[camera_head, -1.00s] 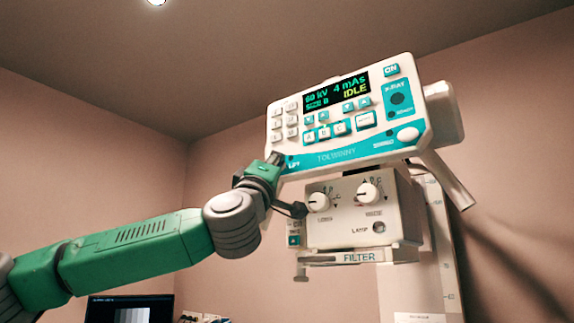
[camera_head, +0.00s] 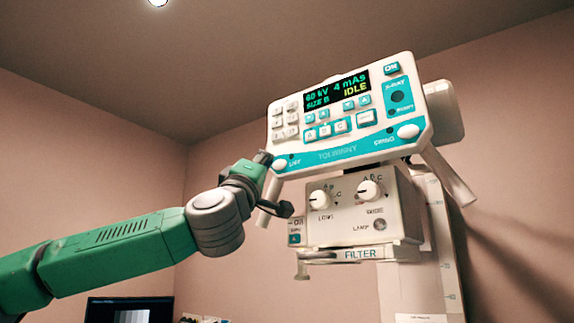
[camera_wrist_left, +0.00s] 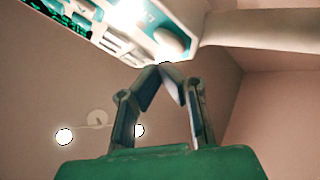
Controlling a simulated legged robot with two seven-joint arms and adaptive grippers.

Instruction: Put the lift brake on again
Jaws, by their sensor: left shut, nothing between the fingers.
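The tilted white and teal control panel (camera_head: 345,155) hangs ahead, its display reading 60 kV, 4 mAs and IDLE. The white lift brake knob (camera_head: 280,164) sits at its lower left corner beside the LIFT label. My left gripper (camera_head: 265,157) is shut and empty, its tips just left of this knob. In the left wrist view the shut gripper (camera_wrist_left: 164,68) points at the white knob (camera_wrist_left: 170,44), with the tips close to it; I cannot tell if they touch. Whether the brake is on does not show clearly. My right gripper is not in view.
A matching knob (camera_head: 408,131) labelled SWING sits at the panel's lower right. Below hangs a box (camera_head: 345,215) with two dials, a lamp button and a FILTER plate (camera_head: 360,254). White handles (camera_head: 450,180) flank it. A monitor (camera_head: 130,310) stands low left.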

